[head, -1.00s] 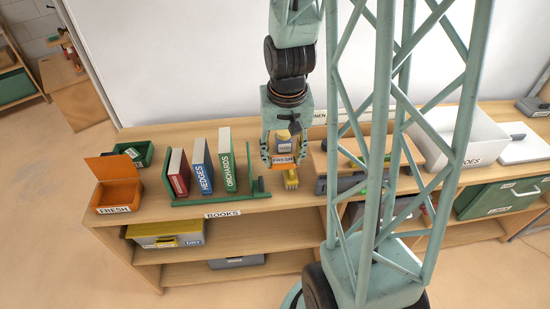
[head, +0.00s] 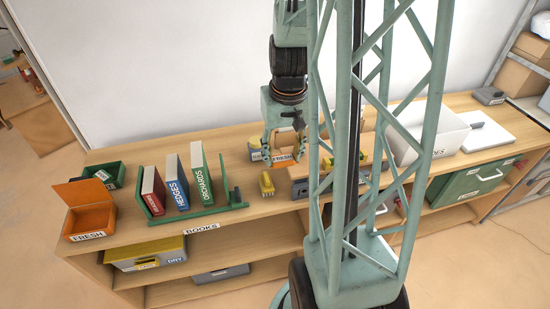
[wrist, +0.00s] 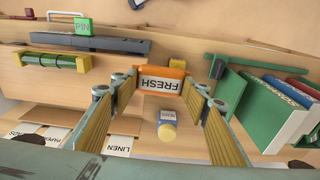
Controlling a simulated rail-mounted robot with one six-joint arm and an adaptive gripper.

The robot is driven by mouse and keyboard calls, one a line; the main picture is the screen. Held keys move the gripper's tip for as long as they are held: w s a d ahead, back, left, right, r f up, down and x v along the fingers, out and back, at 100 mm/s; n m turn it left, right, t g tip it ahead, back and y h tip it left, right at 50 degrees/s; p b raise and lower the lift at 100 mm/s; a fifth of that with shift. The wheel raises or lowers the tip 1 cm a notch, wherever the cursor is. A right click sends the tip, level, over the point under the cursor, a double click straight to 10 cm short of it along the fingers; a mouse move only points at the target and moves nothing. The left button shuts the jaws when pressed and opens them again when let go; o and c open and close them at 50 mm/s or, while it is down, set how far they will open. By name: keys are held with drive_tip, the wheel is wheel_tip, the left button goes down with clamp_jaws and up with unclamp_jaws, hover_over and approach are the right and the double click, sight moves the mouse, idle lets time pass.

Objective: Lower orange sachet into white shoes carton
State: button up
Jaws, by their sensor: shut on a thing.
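The orange sachet (wrist: 161,78) with a FRESH label is held at the tips of my gripper (head: 283,151), which is shut on it. The sachet (head: 284,157) also shows in the head view, between the fingertips over the wooden bench top. I cannot tell exactly how high it is held. The white shoes carton (head: 408,150) stands open-topped farther right on the bench, beyond my mast. Its label is partly hidden by the mast, and its inside is mostly out of sight. My gripper is well to the left of it.
Books in a green rack (head: 212,209) and an orange FRESH bin (head: 92,212) stand at left. A yellow brush (head: 266,184) and a jar (wrist: 167,124) are near the gripper. A grey case (wrist: 92,40) lies nearby. A white slab (head: 487,136) lies right of the carton.

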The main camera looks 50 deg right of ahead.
drive_tip(key=s+d+r+p, duration=0.1)
drive_tip(key=s+d, duration=0.8)
drive_tip(key=d, duration=1)
drive_tip(key=s+d+r+p, duration=0.1)
drive_tip(key=s+d, duration=0.8)
drive_tip(key=d, duration=1.1)
drive_tip(key=s+d+r+p, duration=0.1)
drive_tip(key=s+d, duration=0.8)
drive_tip(key=d, duration=1)
drive_tip(key=shift+s+d+r+p, duration=0.25)
drive_tip(key=shift+s+d+p, duration=0.05)
drive_tip(key=shift+s, duration=0.1)
drive_tip(key=shift+f, duration=0.3)
idle(0.4)
drive_tip(key=shift+f+b, duration=0.9)
drive_tip(key=shift+f, duration=0.6)
